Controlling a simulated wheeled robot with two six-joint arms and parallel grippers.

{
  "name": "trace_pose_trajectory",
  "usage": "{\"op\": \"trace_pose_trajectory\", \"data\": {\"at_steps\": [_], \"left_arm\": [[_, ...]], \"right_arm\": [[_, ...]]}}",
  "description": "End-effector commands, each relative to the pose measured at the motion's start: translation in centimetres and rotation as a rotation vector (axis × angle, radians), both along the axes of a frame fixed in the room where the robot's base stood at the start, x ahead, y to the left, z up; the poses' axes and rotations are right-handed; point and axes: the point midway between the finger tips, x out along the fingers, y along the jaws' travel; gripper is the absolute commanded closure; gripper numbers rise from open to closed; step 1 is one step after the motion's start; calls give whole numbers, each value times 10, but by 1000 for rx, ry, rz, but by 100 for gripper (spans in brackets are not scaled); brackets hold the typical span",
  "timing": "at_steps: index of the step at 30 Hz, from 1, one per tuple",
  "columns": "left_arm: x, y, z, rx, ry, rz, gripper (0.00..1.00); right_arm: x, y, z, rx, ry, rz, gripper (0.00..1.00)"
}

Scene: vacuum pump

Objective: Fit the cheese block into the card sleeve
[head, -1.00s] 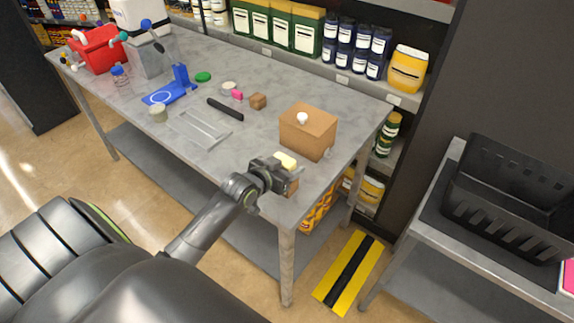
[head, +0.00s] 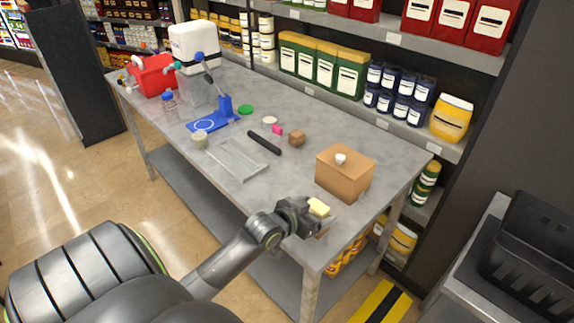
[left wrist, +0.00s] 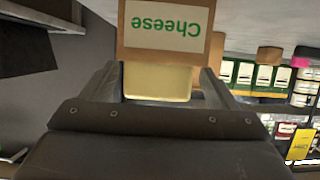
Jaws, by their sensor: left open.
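The cheese block (head: 318,207) is pale yellow and sits by my left gripper near the table's front right corner. In the left wrist view the cheese block (left wrist: 157,81) lies between the two spread fingers. The brown card sleeve (left wrist: 165,45) has a white label with green "Cheese" lettering, upside down in that view. The block's end shows at the sleeve's near edge; how deep it sits inside is hidden. My left gripper (head: 308,220) is open around the block, with a little brown card visible beside it in the head view. My right gripper is not in view.
A brown box (head: 344,175) with a white knob stands just behind the gripper. A black bar (head: 264,143), a clear tray (head: 237,158), a blue stand (head: 212,120) and a red basket (head: 153,75) lie farther left on the grey table (head: 290,180). Stocked shelves line the back.

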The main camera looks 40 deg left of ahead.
Motion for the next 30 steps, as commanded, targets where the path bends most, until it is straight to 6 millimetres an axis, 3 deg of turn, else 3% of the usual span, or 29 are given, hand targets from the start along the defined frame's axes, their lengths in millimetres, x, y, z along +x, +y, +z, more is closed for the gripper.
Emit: {"op": "trace_pose_trajectory", "data": {"at_steps": [18,24,30], "left_arm": [[-115,9,47,4,3,-2,18],[-134,11,55,1,2,0,18],[-139,11,58,0,0,-1,18]], "right_arm": [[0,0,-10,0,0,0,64],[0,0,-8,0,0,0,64],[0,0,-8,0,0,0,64]]}}
